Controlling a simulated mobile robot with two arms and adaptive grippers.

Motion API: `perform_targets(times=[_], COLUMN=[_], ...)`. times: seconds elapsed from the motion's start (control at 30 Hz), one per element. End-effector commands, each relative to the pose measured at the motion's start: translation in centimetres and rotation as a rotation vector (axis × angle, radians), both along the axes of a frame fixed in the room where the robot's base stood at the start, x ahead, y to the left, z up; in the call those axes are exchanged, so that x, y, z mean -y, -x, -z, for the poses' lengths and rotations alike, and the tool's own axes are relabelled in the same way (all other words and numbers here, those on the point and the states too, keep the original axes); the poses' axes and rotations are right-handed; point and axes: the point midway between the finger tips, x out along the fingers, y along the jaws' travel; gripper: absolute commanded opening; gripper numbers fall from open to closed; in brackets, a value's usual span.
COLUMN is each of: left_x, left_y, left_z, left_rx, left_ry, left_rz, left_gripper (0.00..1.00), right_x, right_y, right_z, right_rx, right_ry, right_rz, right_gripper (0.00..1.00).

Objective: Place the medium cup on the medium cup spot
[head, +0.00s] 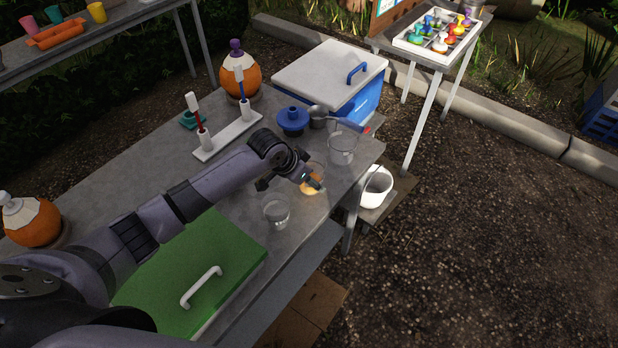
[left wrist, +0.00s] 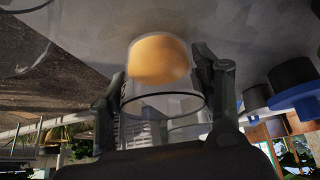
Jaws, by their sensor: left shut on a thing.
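My left gripper (head: 308,181) is shut on a clear cup (head: 314,171) near the right front edge of the grey table. In the left wrist view, the left gripper (left wrist: 163,85) has a finger on each side of the clear cup (left wrist: 160,98), with something orange in it. A second clear cup (head: 276,210) stands nearer to me, and a third clear cup (head: 342,148) stands further back to the right. I cannot tell by size which cup is the medium one. No marked cup spot can be made out. My right gripper is not in view.
A green lid (head: 200,262) with a white handle lies in front. A blue cooler (head: 345,88) stands behind, near a blue round piece (head: 292,121), a ladle and an orange dispenser (head: 240,78). A white bucket (head: 376,187) is below the table's right edge.

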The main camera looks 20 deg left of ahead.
Motion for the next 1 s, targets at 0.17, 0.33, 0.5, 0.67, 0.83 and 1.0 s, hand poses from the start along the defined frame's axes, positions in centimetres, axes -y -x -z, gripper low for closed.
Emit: perform_targets(times=[0.17, 0.33, 0.5, 0.67, 0.83, 1.0], left_x=[0.06, 0.05, 0.04, 0.05, 0.04, 0.04], left_y=[-0.05, -0.03, -0.02, -0.01, -0.01, -0.01], left_z=[0.41, 0.45, 0.64, 0.63, 0.62, 0.62], left_rx=[0.003, 0.002, 0.001, 0.001, 0.001, 0.001], left_ry=[0.001, 0.001, 0.0, 0.001, 0.0, 0.0], left_rz=[0.001, 0.001, 0.001, 0.001, 0.001, 0.001], left_gripper=[0.3, 0.3, 0.65, 0.76, 0.82, 0.82], right_x=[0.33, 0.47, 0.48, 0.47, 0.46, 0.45], right_y=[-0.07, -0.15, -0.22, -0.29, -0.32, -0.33], right_z=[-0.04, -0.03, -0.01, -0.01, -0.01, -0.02], right_rx=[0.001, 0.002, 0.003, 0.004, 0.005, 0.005], right_ry=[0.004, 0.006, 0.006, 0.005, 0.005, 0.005], right_rz=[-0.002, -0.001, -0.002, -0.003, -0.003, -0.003], right_gripper=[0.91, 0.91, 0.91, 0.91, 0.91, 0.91])
